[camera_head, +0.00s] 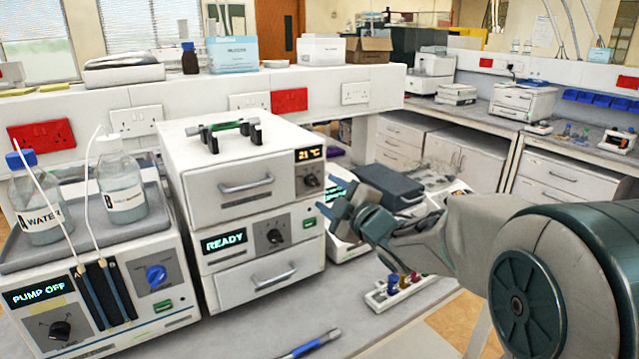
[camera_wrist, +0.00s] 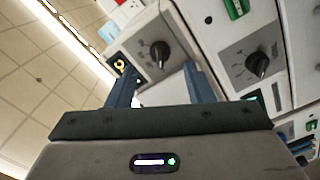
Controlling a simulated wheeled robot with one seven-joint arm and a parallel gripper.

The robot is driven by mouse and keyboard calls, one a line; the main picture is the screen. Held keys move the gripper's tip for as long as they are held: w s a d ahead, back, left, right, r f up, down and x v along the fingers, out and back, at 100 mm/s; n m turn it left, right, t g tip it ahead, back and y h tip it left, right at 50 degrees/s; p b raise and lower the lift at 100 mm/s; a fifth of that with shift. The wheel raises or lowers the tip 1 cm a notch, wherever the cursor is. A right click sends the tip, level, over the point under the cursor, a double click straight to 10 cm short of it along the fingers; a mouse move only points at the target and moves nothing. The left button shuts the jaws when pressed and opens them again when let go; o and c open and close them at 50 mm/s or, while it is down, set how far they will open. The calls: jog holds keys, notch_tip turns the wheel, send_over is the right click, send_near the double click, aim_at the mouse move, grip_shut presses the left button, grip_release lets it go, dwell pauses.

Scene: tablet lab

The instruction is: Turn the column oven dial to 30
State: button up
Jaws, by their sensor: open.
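The column oven (camera_head: 222,185) is the upper white unit of the stack, with an orange display (camera_head: 309,154) reading 21 °C. Its black dial (camera_head: 311,180) is on the right of the front panel, below the display. In the wrist view the oven dial (camera_wrist: 160,52) appears ahead of and between the two blue fingers. My gripper (camera_head: 332,201) is open and empty, just right of and slightly below the dial in the head view. The fingers look apart from the dial; the exact gap cannot be told. The dial's scale is too small to read.
Below is a unit showing READY (camera_head: 224,241) with its own black dial (camera_head: 275,236), also in the wrist view (camera_wrist: 257,64). A pump (camera_head: 100,290) with two bottles stands left. A vial rack (camera_head: 400,288) and blue pen-like tool (camera_head: 308,345) lie on the bench.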

aim_at(316, 185)
jog(key=shift+p+x, duration=0.45)
jog(key=shift+x, duration=2)
jog(key=c, duration=1)
